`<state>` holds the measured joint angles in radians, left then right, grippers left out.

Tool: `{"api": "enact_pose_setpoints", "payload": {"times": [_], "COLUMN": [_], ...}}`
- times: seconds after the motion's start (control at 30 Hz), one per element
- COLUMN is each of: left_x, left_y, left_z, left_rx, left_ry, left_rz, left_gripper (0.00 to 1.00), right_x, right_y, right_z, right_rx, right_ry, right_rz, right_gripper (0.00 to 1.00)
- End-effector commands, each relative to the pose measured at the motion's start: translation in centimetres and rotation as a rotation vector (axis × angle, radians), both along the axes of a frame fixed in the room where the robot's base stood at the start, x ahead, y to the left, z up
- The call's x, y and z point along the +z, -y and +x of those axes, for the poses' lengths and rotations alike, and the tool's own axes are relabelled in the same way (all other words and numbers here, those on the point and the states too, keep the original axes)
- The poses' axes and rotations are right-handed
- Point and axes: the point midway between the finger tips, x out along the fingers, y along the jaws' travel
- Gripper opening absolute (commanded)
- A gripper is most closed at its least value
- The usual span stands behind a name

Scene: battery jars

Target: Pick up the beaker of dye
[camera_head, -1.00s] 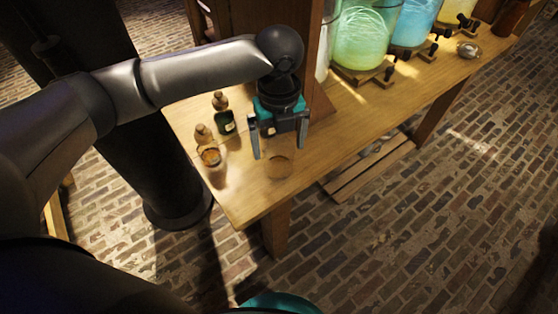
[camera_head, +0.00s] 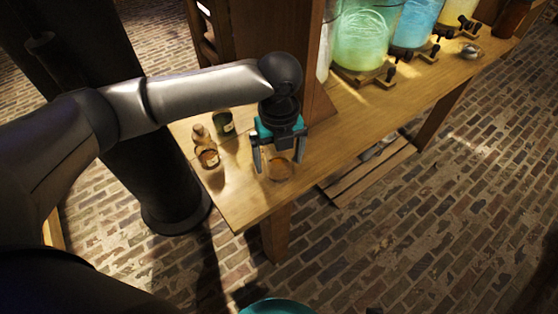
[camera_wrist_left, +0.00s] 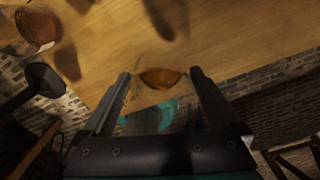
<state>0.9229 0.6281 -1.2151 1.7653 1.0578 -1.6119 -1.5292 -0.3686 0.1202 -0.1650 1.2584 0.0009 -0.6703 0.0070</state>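The beaker of dye (camera_head: 281,168) is a small clear glass with amber liquid, standing on the wooden table (camera_head: 245,208) near its front left corner. In the left wrist view the beaker (camera_wrist_left: 160,77) shows as an amber shape between the fingertips. My left gripper (camera_head: 279,156) is open and points down over the beaker, one finger on each side. In the left wrist view gaps show between the beaker and both fingers of the gripper (camera_wrist_left: 160,75).
A dark green bottle (camera_head: 223,123) and a small amber bottle (camera_head: 208,157) stand left of the gripper. A wooden upright (camera_head: 318,104) rises close behind it. Large jars of green (camera_head: 366,40) and blue (camera_head: 415,22) liquid stand farther right. The table's front edge is close.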

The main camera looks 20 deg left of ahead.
Motion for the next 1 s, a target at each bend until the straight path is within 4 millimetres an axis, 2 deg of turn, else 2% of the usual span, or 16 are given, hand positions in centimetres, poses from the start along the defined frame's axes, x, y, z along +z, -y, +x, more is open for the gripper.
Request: {"api": "enact_pose_setpoints", "payload": {"times": [0.07,0.63,1.0], "left_x": [0.0,0.02,0.17], "left_y": [0.02,0.0,0.0], "left_z": [-0.01,0.0,0.02], "left_rx": [0.0,0.0,0.0], "left_ry": [0.0,0.0,0.001], "left_rz": [0.0,0.0,-0.001], "left_gripper": [0.85,0.22,0.21], "right_x": [-0.01,-0.02,0.02], "right_y": [0.0,0.03,0.02], "right_z": [-0.02,-0.01,0.01], "right_rx": [0.0,0.0,0.0], "right_ry": [0.0,0.0,0.001], "right_rz": [0.0,0.0,0.0], "right_gripper": [0.5,0.5,0.5]}}
